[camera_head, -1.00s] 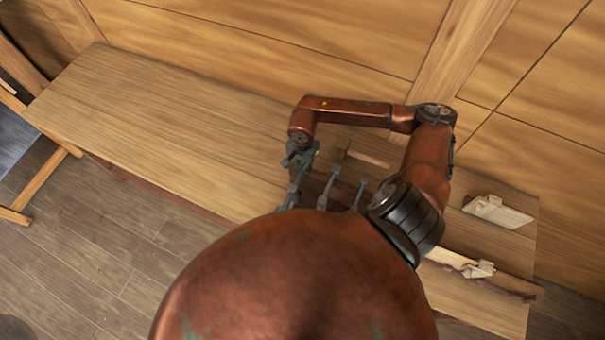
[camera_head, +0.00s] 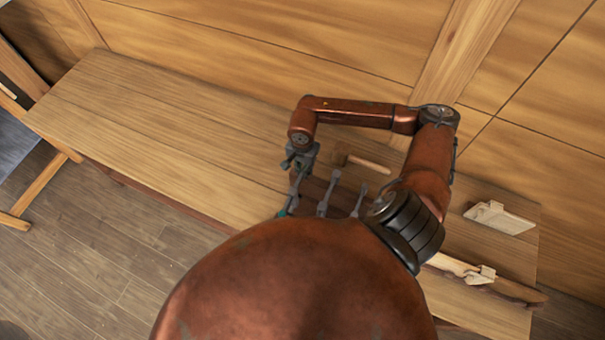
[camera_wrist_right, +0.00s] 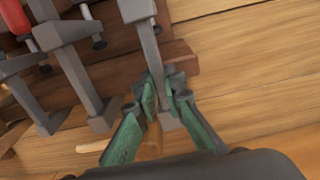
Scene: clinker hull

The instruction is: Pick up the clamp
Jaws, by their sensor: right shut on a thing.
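The clamp is a grey metal bar clamp (camera_wrist_right: 148,45) that lies over a dark brown wooden rack (camera_wrist_right: 183,58). In the right wrist view the green fingers of my right gripper (camera_wrist_right: 166,92) are closed around the lower end of its bar. In the head view the clamp (camera_head: 294,196) is the leftmost of a row, and my right gripper (camera_head: 299,162) is at its far end. Part of the row is hidden behind my own body. My left gripper is not in view.
Other grey clamps (camera_wrist_right: 72,62) lie close beside the held one, one with a red handle (camera_wrist_right: 14,16). A mallet (camera_head: 370,164) lies just behind. A pale block (camera_head: 500,217) and a wooden strip (camera_head: 452,264) lie at the right. The bench's left part (camera_head: 150,130) is clear.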

